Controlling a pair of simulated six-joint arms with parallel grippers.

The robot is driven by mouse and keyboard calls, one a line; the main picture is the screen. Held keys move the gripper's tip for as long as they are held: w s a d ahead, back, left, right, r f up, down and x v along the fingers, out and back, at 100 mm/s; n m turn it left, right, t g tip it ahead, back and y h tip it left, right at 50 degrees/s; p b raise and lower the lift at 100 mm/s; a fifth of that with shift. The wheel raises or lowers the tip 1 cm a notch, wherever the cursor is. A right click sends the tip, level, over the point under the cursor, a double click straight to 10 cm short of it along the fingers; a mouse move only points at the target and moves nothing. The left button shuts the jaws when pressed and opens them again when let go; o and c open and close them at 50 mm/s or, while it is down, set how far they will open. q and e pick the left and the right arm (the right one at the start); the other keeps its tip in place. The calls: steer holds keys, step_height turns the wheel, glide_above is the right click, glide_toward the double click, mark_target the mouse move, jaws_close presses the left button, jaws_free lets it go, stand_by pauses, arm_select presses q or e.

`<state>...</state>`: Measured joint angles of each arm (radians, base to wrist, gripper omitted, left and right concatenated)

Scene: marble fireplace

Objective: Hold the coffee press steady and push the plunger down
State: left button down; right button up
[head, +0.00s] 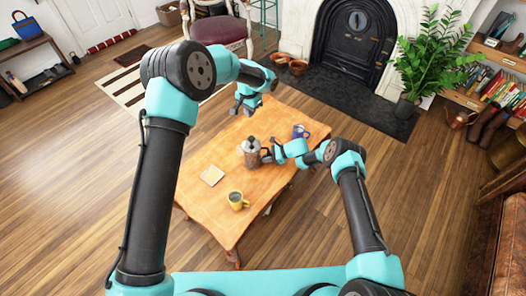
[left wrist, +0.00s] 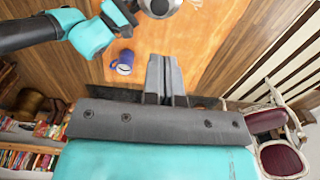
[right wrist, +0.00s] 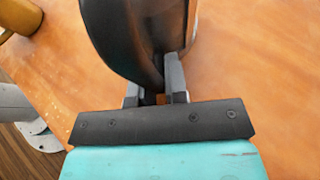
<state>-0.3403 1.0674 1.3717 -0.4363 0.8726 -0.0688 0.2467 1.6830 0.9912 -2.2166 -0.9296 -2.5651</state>
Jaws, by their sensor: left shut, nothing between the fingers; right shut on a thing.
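The coffee press (head: 251,158), with a silver lid and a dark brownish body, stands upright on the wooden table. My right gripper (head: 267,156) is at its right side, shut on its black handle, which looms large in the right wrist view (right wrist: 122,35). My left gripper (head: 238,110) is shut and empty, above the far end of the table and apart from the press. Its closed fingers (left wrist: 166,62) show in the left wrist view, where the round silver lid (left wrist: 158,6) is at the top edge. How high the plunger stands is too small to tell.
On the table (head: 205,205) are a yellow mug (head: 237,201) in front, a blue mug (head: 300,132) at the right behind my right arm, and a pale square coaster (head: 212,174) at the left. A red-seated chair (head: 218,30) stands beyond the table.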

arm_select(q)
steer(key=shift+r, duration=1.75)
arm_select(e)
steer(key=o, duration=0.8)
steer(key=v, duration=1.2)
